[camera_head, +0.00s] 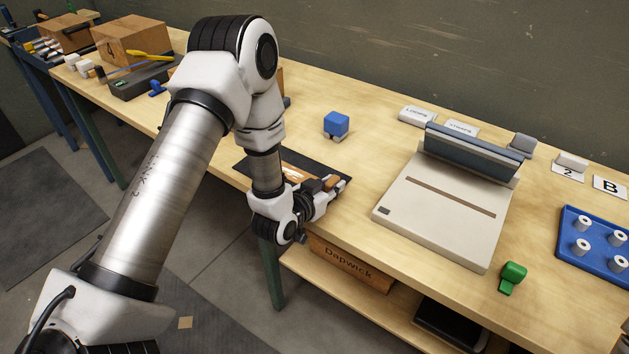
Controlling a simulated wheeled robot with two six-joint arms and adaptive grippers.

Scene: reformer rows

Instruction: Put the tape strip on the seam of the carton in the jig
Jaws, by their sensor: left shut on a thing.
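My left gripper (330,187) is low over the front edge of the bench, at the right end of a dark mat (318,164). It is shut on a small tan-brown piece (331,182). The fingers cover part of this piece, so I cannot tell if it is the tape strip. An orange and white item (293,174) lies on the mat, partly behind my wrist. A brown carton-like thing (280,78) shows behind my left arm, mostly hidden. I cannot make out a seam or a jig there. My right gripper is not in view.
A beige device (425,225) with a raised blue-grey lid stands right of centre. A blue block (336,124) is behind the gripper. Cardboard boxes (120,42) stand far left.

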